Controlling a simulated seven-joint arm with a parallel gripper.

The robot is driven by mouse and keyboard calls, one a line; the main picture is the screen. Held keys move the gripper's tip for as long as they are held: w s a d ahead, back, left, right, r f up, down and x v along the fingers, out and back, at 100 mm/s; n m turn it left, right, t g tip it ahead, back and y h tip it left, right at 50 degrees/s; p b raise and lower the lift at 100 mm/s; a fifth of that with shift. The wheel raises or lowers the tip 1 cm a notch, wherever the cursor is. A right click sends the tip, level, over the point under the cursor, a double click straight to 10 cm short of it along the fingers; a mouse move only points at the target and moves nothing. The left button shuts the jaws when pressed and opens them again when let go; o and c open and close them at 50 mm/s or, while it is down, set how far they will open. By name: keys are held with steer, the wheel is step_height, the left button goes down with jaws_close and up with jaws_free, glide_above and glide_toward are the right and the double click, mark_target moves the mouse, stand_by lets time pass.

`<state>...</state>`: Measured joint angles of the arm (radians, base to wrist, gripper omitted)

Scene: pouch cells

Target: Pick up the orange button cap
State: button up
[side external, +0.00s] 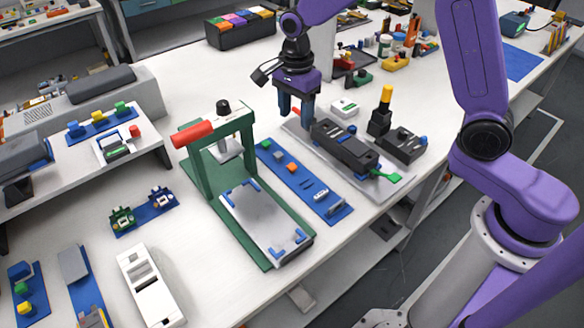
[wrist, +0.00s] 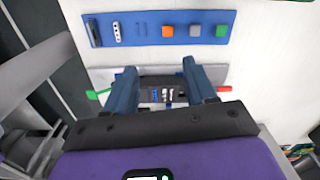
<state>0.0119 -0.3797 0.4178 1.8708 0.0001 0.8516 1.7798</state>
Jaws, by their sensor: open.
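The orange button cap (side external: 292,167) is a small block on the blue strip (side external: 322,200), in a row with a grey cap and a further cap. In the wrist view the orange cap (wrist: 167,31) shows near the top, left of a grey cap (wrist: 195,31) and a green cap (wrist: 221,31). My gripper (side external: 296,115) is open, with two dark blue fingers pointing down. Nothing shows between its fingertips (wrist: 160,69). It is above the surface near the black device, apart from the orange cap, which lies beyond the fingers in the wrist view.
A black device (side external: 345,145) with a green tab lies on a grey plate beside the strip. A green press frame (side external: 195,160) with a red handle stands on the strip's other side. A black unit with a yellow top (side external: 386,95) and a white box (side external: 343,107) are nearby.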

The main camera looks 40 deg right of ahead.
steer(key=w+m, duration=0.1)
steer(key=m, duration=0.1)
glide_above(291, 167)
steer(key=f, duration=1.2)
steer(key=shift+s+d+f, duration=0.1)
steer(key=shift+d+f, duration=0.2)
steer(key=shift+f, duration=0.1)
steer(key=shift+a+f, duration=0.15)
steer(key=shift+f, duration=1.2)
steer(key=shift+a+f, duration=0.1)
steer(key=shift+f, duration=1.25)
jaws_close()
